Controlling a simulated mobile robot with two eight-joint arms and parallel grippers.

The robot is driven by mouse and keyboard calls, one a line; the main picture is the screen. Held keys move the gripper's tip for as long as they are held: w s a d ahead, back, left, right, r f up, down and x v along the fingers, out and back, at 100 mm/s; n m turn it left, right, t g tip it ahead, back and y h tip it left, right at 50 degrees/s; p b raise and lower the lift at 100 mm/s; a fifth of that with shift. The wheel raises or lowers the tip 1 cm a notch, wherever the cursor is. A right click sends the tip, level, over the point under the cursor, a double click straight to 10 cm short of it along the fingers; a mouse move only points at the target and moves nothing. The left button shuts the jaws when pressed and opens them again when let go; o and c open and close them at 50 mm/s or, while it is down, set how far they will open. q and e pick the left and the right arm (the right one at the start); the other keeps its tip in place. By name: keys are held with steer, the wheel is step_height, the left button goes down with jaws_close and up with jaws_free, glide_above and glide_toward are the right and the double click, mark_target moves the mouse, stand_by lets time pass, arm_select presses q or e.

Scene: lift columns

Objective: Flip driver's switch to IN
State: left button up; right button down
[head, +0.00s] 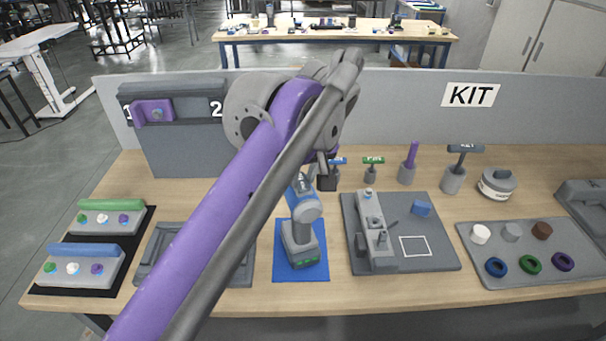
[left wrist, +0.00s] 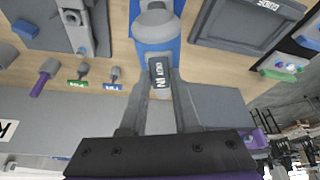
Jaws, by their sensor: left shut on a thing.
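The blue and grey driver (head: 303,232) stands upright on a blue mat (head: 288,271), right of the purple arm in the head view. In the left wrist view the driver (left wrist: 156,27) is at the top. Its dark switch piece (left wrist: 161,77), with white OUT and IN lettering, lies between the fingers of my left gripper (left wrist: 160,68). The left gripper is shut on this switch piece. In the head view the arm covers part of the driver's top, and the switch setting cannot be told. My right gripper is not in view.
A grey fixture plate (head: 433,258) stands close right of the driver, and a grey tray (head: 240,273) close left. Several handled tools stand behind, including a green-topped one (head: 373,162). A grey panel (head: 420,105) closes off the back of the table.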

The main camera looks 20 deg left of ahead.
arm_select(q)
jaws_close()
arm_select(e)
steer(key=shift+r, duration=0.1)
arm_select(q)
steer(key=shift+a+r+p, duration=0.1)
steer(key=shift+r+p, duration=0.05)
steer(key=shift+p, duration=0.3)
steer(key=g+p, duration=0.1)
steer(key=g+h+p, duration=0.1)
steer(key=w+h+p, duration=0.1)
steer(key=shift+a+r+g, duration=0.25)
steer(key=shift+g, duration=0.15)
steer(key=shift+w+f+g+h+p, duration=0.2)
steer(key=shift+f+g+h+p, duration=0.1)
steer(key=shift+g+p, duration=0.25)
steer(key=shift+s, duration=0.15)
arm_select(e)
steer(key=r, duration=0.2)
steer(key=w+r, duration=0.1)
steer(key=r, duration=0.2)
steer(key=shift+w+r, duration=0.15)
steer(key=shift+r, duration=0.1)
arm_select(q)
steer(key=o, duration=0.9)
jaws_free()
